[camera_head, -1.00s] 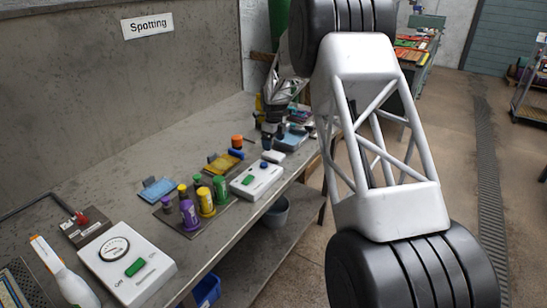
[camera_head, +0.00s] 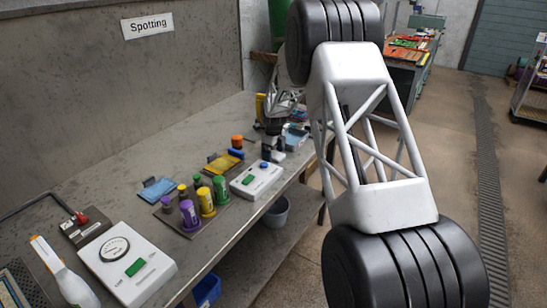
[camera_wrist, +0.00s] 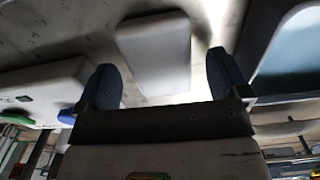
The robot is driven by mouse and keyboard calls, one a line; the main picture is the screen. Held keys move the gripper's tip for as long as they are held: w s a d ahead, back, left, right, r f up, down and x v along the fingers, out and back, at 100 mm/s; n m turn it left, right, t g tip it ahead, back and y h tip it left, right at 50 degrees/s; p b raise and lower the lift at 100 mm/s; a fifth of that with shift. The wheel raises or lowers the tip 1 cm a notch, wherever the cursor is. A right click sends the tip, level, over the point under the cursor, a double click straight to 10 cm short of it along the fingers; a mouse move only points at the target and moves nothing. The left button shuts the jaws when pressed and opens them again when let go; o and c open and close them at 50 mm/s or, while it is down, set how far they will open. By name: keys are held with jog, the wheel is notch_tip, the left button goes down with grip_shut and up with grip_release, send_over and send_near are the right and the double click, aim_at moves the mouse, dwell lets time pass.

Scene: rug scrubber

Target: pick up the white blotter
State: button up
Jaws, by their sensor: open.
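The white blotter (camera_wrist: 155,48) is a pale, rounded rectangular pad lying on the grey bench top in the wrist view. My gripper (camera_wrist: 163,80) is open, with its two dark blue fingertips apart. In that view the blotter shows between and just beyond the fingertips, and nothing is clamped. I cannot tell the exact gap between fingers and pad. In the head view my gripper (camera_head: 274,142) is low over the far part of the bench, and the blotter is largely hidden around it there.
A white control box (camera_head: 257,180) with green and blue buttons stands close by on the near side; it also shows in the wrist view (camera_wrist: 40,88). Several bottles (camera_head: 196,205) stand nearer on the bench.

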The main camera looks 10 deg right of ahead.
aim_at(273, 154)
jog(key=shift+f, duration=0.25)
jog(key=shift+c, duration=0.2)
jog(key=c, duration=1)
jog(key=shift+o, duration=0.2)
jog(key=shift+r, duration=0.2)
notch_tip(273, 154, up, 10)
jog(key=shift+f, duration=0.15)
dwell(0.3)
